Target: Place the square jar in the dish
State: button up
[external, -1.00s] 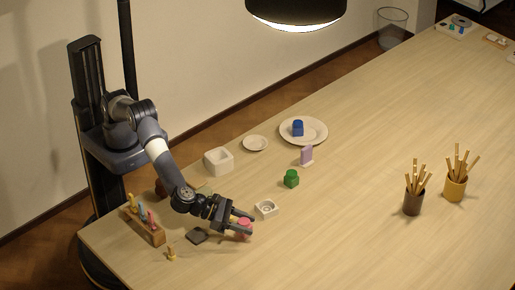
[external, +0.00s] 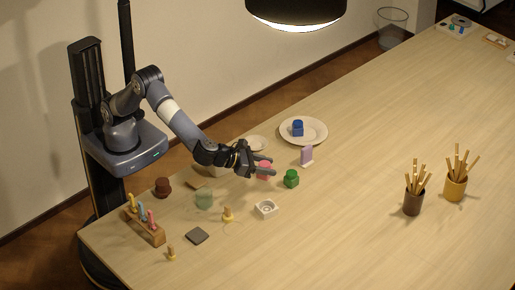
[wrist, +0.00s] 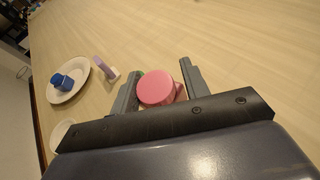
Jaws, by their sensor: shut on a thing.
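My gripper (external: 262,165) is shut on a pink jar (external: 264,173) with a round lid and holds it over the table, left of the green jar. In the wrist view the pink jar (wrist: 156,88) sits between the two fingers. A green jar (external: 291,179) stands on the table; the wrist view shows only a sliver of it. A blue jar (external: 297,128) stands on a large round pale dish (external: 319,137); both also show in the wrist view. A small round dish (external: 257,141) is partly hidden behind my arm.
A lilac upright piece (external: 306,156) stands between the large dish and the green jar. A white square block with a round recess (external: 266,209) lies in front. Pencil cups (external: 413,202) stand right; the table between is clear.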

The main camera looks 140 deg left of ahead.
jog(key=s+a+n+g+y, duration=0.1)
jog(key=s+a+n+g, duration=0.2)
jog(key=s+a, duration=0.75)
jog(key=n+g+y+b, duration=0.1)
jog(key=n+g, duration=0.1)
jog(key=g, duration=0.1)
send_over(257, 145)
notch_tip(257, 145, down, 5)
jog(key=shift+d+f, duration=0.1)
jog(key=shift+f, duration=2.1)
jog(key=shift+f+b, duration=0.35)
jog(key=shift+b, duration=0.05)
jog(key=o, duration=1.1)
